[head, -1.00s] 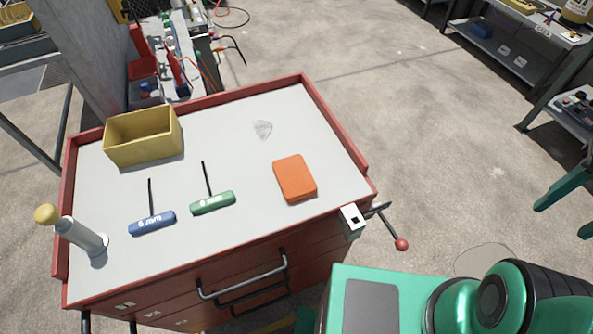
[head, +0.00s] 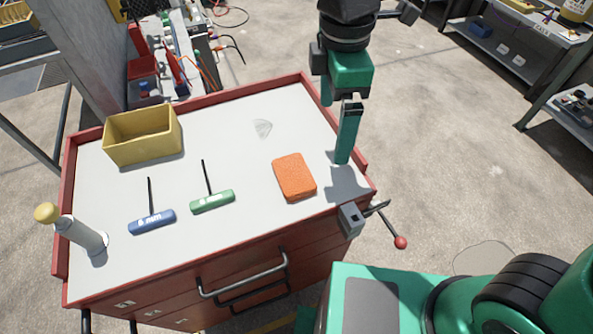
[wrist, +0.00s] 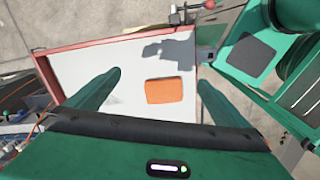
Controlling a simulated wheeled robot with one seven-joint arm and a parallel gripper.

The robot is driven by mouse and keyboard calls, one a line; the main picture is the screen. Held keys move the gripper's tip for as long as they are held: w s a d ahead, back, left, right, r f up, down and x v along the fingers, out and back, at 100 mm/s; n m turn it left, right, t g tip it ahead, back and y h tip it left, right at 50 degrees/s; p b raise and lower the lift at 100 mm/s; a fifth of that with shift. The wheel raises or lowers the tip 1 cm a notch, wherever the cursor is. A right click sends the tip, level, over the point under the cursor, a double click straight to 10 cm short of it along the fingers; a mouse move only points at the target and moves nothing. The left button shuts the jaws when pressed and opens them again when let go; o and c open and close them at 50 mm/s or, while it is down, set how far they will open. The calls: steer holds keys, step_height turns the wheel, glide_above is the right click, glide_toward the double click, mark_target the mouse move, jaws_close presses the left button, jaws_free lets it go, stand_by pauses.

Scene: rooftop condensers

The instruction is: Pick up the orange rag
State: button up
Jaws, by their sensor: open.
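The orange rag (head: 294,177) lies flat as a rounded rectangular pad on the pale top of the red tool cabinet, right of the green-handled tool. In the wrist view the rag (wrist: 171,91) shows between my two fingers, nearer the right one. My gripper (head: 342,135) is open and empty above the right side of the cabinet top. In the head view it appears to the right of the rag and pointing down. One green finger shows clearly there; the other is mostly hidden. The fingers do not appear to touch the rag.
The cabinet top (head: 215,135) has a raised red rim. On it are a yellow bin (head: 143,137), a blue T-handle tool (head: 152,222), a green T-handle tool (head: 212,202), a grey cylinder with a yellow knob (head: 82,236) and a grey smudge. A vise (head: 351,219) sits at the right corner.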

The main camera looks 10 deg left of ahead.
steer(key=s+a+n, duration=0.3)
steer(key=a, duration=0.3)
glide_above(294, 172)
steer(key=f, duration=0.4)
steer(key=shift+d+f, duration=0.3)
steer(key=shift+f, duration=0.1)
steer(key=shift+a+f, duration=0.15)
steer(key=shift+f, duration=1.4)
steer(key=shift+a+f, duration=0.15)
steer(key=shift+f, duration=1.4)
steer(key=c, duration=1.2)
steer(key=shift+r, duration=0.1)
steer(key=shift+r, duration=0.45)
steer(key=r, duration=0.2)
steer(key=s+a+r, duration=0.1)
steer(key=r, duration=0.1)
steer(key=s+a+r, duration=0.4)
steer(key=a, duration=0.1)
steer(key=s+a+r, duration=0.2)
steer(key=s, duration=0.1)
steer(key=shift+s+a, duration=0.1)
steer(key=shift+a, duration=0.1)
